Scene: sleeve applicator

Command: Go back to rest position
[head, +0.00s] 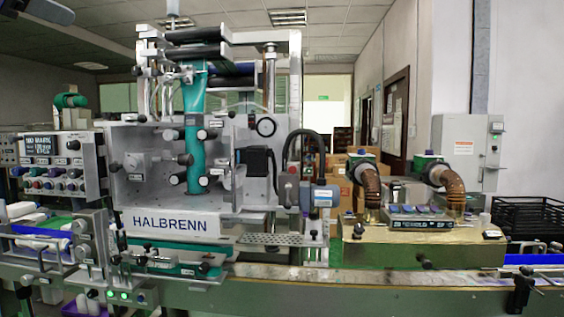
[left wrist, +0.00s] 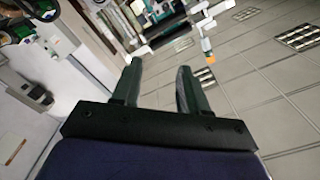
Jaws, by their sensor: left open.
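My left gripper (left wrist: 157,92) shows in the left wrist view, with its two dark fingers apart and nothing between them. It is clear of the machine, which appears beyond the fingertips.
A conveyor (head: 390,285) runs along the front. A button panel (head: 64,165) is at the left. A brass-coloured tunnel (head: 420,250) with two copper ducts stands right of the machine. A black crate (head: 527,215) is at the far right.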

